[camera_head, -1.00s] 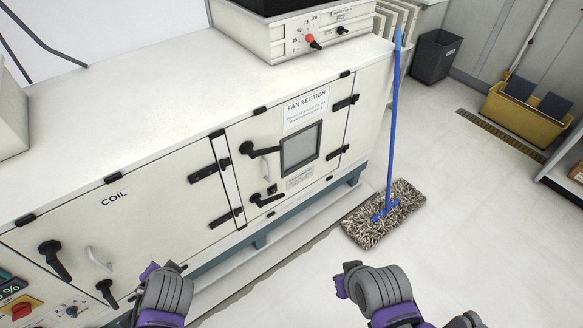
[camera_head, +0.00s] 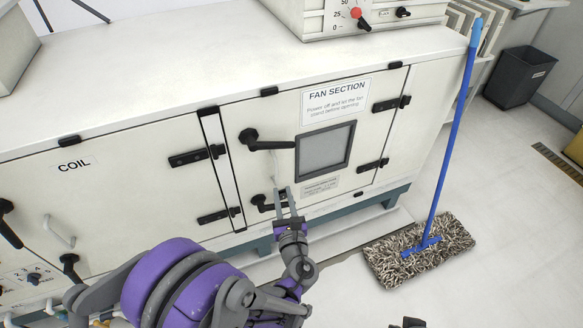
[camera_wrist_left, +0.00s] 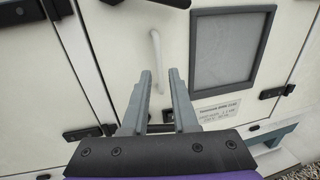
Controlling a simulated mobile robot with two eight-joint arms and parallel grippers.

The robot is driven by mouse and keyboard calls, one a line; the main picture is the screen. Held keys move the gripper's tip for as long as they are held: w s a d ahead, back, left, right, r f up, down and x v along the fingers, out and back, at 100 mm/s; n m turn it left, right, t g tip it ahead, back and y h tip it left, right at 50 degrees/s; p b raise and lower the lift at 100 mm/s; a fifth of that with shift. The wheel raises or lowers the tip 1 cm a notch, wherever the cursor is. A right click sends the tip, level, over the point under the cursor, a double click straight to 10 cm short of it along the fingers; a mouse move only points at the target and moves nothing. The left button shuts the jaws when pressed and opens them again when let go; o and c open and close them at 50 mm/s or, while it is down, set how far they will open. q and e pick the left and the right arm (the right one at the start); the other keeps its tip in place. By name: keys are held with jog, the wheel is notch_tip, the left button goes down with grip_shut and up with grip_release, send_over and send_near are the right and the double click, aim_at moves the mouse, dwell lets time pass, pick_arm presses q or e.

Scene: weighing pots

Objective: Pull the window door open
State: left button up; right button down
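The window door (camera_head: 363,112) is the white fan section panel with a dark-framed window (camera_head: 325,150); it looks shut. It has a black upper latch (camera_head: 262,141) and a black lower latch (camera_head: 266,204). In the left wrist view, its pale bar handle (camera_wrist_left: 155,50) stands upright left of the window (camera_wrist_left: 229,50). My left gripper (camera_head: 285,191) is in front of the door, below the handle. Its fingers (camera_wrist_left: 161,74) are open and empty, pointing up towards the handle's lower end.
A mop (camera_head: 421,245) with a blue pole stands on the floor right of the door. The coil panel (camera_head: 120,200) adjoins on the left. A control box (camera_head: 325,22) sits on top. A dark bin (camera_head: 518,78) is at the far right.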

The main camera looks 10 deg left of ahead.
aim_at(276, 169)
pick_arm(q)
jog(key=b+x, duration=0.1)
jog(key=x, duration=0.9)
jog(key=shift+w+a, duration=0.2)
jog(key=shift+a, duration=0.05)
grip_shut()
dwell(1.0)
